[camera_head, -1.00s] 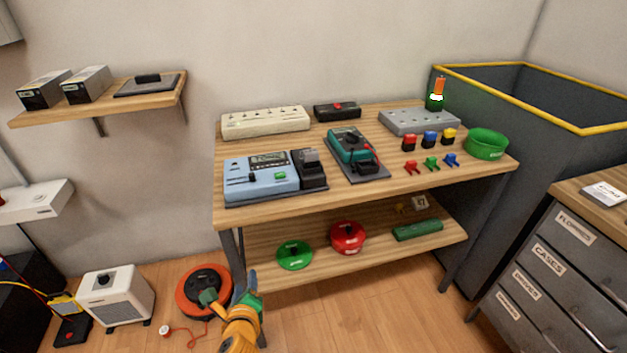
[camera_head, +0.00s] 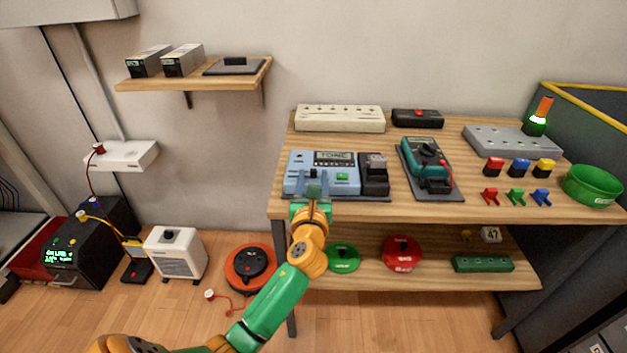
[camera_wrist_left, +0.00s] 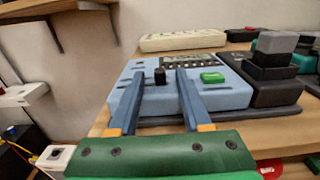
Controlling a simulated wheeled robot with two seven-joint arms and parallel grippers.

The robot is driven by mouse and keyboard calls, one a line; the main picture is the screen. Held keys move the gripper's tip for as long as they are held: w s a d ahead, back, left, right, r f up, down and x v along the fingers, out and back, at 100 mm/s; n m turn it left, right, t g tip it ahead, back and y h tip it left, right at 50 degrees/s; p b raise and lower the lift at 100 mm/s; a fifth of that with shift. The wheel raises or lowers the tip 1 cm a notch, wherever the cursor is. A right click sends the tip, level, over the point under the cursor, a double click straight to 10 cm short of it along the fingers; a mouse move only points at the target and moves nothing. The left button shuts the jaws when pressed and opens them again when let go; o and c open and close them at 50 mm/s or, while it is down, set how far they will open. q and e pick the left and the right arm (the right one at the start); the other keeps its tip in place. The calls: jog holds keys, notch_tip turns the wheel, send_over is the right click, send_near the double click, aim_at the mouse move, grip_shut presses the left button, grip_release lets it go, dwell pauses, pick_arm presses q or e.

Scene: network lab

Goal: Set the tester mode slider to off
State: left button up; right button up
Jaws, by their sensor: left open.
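The light blue tester (camera_head: 297,166) sits at the front left of the workbench top. Its display reads what looks like "TONE", and a green button (camera_head: 342,176) is below the display. The tester also shows in the left wrist view (camera_wrist_left: 228,98). There its small black slider knob (camera_wrist_left: 160,76) stands up from a slot in the face. My left gripper (camera_head: 313,182) is at the tester's front, open and empty. In the wrist view its two blue fingers (camera_wrist_left: 160,73) are on either side of the knob, with gaps. I cannot tell the fingertips' exact height. My right gripper is out of view.
A black block (camera_head: 374,172) adjoins the tester on the right, then a teal multimeter (camera_head: 427,166). A cream power strip (camera_head: 339,118) lies behind. The bench's front edge and lower shelf are beneath my left arm. A wall shelf (camera_head: 190,84) is at upper left.

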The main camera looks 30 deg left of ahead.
pick_arm(q)
grip_shut()
dwell(1.4)
